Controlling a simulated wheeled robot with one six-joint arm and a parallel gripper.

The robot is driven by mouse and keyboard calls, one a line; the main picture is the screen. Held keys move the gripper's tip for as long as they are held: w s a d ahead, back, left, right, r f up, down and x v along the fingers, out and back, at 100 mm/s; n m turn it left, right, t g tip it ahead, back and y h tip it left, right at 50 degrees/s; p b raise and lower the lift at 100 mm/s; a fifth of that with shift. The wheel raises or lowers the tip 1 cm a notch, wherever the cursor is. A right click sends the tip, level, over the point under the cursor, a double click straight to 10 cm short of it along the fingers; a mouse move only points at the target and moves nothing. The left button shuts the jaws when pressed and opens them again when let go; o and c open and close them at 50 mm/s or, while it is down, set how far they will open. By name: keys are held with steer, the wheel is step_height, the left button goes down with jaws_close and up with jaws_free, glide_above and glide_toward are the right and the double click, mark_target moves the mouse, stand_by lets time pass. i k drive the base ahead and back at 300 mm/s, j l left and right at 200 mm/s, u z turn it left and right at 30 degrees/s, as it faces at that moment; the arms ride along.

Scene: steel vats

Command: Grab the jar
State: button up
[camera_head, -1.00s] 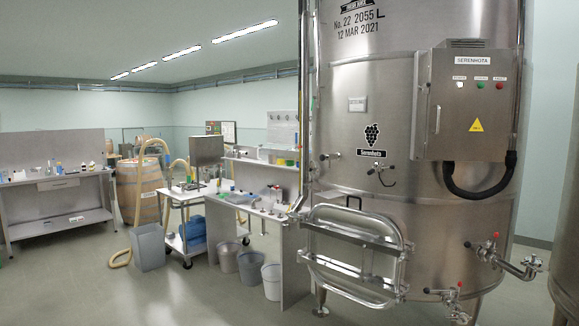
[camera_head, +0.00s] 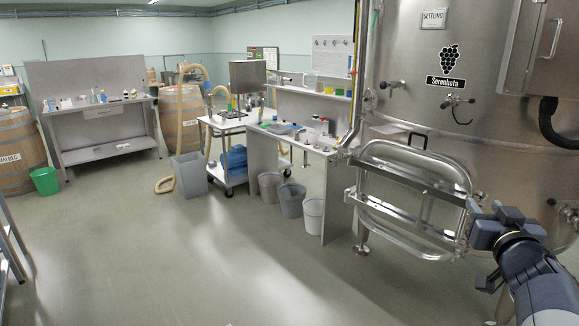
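I cannot make out a jar for certain. Small containers (camera_head: 330,88) stand on the shelf of the middle workbench, and more small bottles stand on the left bench, all too small to tell apart. My gripper (camera_head: 490,212) is at the lower right, in front of the steel vat (camera_head: 425,105) and near its door frame. It is far from both benches. I cannot tell whether its fingers are apart, and I see nothing held in it.
The middle workbench (camera_head: 290,143) has grey buckets (camera_head: 291,200) beside it. A white cart (camera_head: 222,124) and grey bin (camera_head: 189,174) stand left of it. The left bench (camera_head: 104,151) stands farther back, near barrels (camera_head: 15,145) and a green bucket (camera_head: 45,181). The floor between is clear.

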mark_target(339, 88)
steer(key=i+u, duration=0.1)
steer(key=i, duration=3.95)
steer(key=i+z, duration=0.15)
steer(key=i, duration=0.3)
steer(key=i+j+z, duration=0.15)
steer(key=i, duration=0.25)
steer(key=i+j+z, duration=0.15)
steer(key=i, duration=0.25)
steer(key=i+j+z, duration=0.15)
steer(key=i, duration=0.25)
steer(key=j, duration=0.05)
